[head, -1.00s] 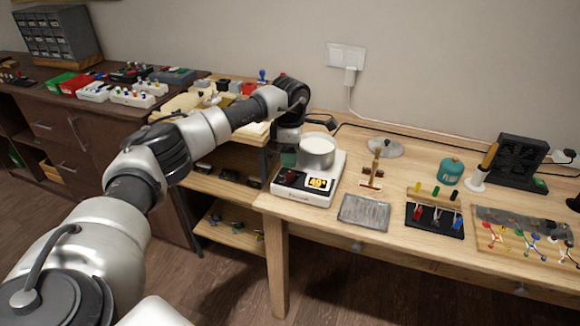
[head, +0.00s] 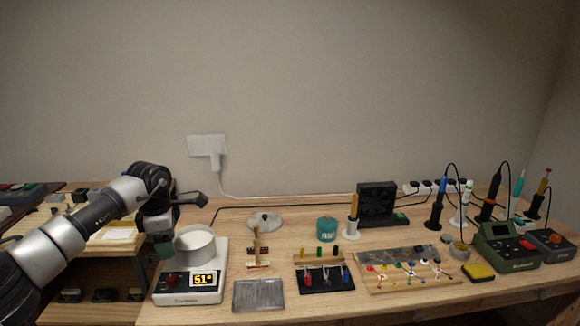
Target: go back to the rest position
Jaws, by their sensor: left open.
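My left arm comes in from the left. My left gripper (head: 163,246) is open and points down at the left edge of the wooden workbench, just left of the pot. No object shows between its fingers. The metal pot (head: 195,245) with pale contents stands on a white heater (head: 186,290) whose display is lit and seems to read 51. My right arm and right gripper are not in the head view.
On the bench (head: 420,307) are a round lid (head: 264,221), a grey ribbed plate (head: 258,295), a black tool rack (head: 326,279), a teal jar (head: 327,230), a black fan unit (head: 377,203) and a green soldering station (head: 506,247). A shelf stands at left.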

